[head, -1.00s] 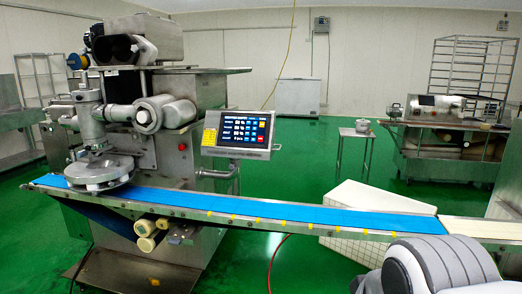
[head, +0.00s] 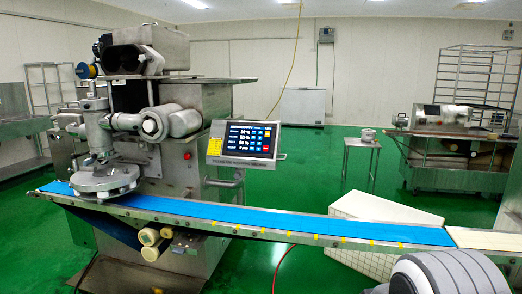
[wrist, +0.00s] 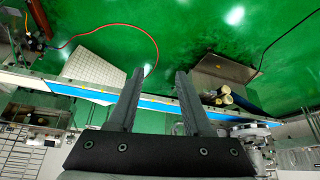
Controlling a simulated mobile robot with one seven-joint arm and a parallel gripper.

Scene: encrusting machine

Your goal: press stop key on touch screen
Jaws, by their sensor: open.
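The touch screen (head: 250,139) is a lit dark display in a metal frame, on a bracket at the machine's near right side. It shows rows of white readings, with small coloured keys at its right. The lettering on the keys is too small to read, so I cannot tell which is the stop key. My gripper (wrist: 160,73) shows in the wrist view with its two dark fingers apart and nothing between them. The fingertips are not in the head view. I cannot make out the screen in the wrist view, so the gripper's distance to it is unclear.
The blue conveyor belt (head: 270,218) runs across the front, between me and the screen. The encrusting machine (head: 190,180) stands behind it at left. A white block (head: 375,208) lies beyond the belt. Green floor (head: 310,170) is clear right of the screen.

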